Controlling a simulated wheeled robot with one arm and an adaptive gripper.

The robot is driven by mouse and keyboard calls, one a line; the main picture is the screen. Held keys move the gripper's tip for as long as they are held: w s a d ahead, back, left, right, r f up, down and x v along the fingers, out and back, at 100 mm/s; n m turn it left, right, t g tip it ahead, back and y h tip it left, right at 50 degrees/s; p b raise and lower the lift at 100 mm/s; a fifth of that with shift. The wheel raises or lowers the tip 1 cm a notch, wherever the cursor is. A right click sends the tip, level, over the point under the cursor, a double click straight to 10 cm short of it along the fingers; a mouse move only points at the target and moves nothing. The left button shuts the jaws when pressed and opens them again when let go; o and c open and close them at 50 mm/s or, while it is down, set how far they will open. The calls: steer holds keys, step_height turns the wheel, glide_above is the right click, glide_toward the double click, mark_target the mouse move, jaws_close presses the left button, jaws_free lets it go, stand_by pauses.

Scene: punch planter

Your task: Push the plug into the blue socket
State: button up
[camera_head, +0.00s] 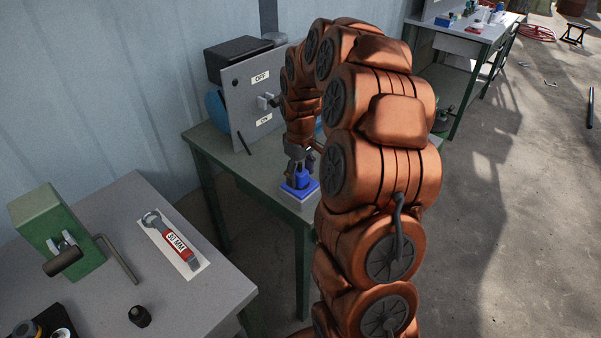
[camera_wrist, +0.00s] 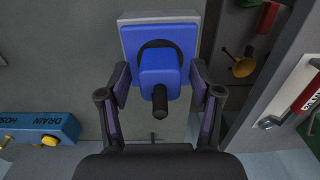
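The blue socket (camera_wrist: 184,36) is a square blue face on a grey box, upper middle of the wrist view. In the head view the socket (camera_head: 291,188) sits near the table's front edge, below my gripper (camera_head: 299,160). The blue plug (camera_wrist: 160,77) with a black stub stands at the socket's dark round opening; how deep it sits I cannot tell. My gripper (camera_wrist: 160,84) has its two fingers on either side of the plug, with a narrow gap showing at each side. It looks open around the plug. In the head view the plug (camera_head: 302,180) is partly hidden by my gripper.
A grey ON/OFF switch panel (camera_head: 247,88) stands behind my arm on the same table. A front workbench (camera_head: 110,220) holds a green device (camera_head: 60,237) and a wrench (camera_head: 172,240). A blue drain hose box (camera_wrist: 40,126) is at the wrist view's left.

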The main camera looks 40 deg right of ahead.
steer(key=shift+r, duration=0.1)
step_height(320, 180, up, 10)
steer(key=shift+w+r, duration=0.1)
steer(key=shift+r, duration=0.8)
stand_by(0.4)
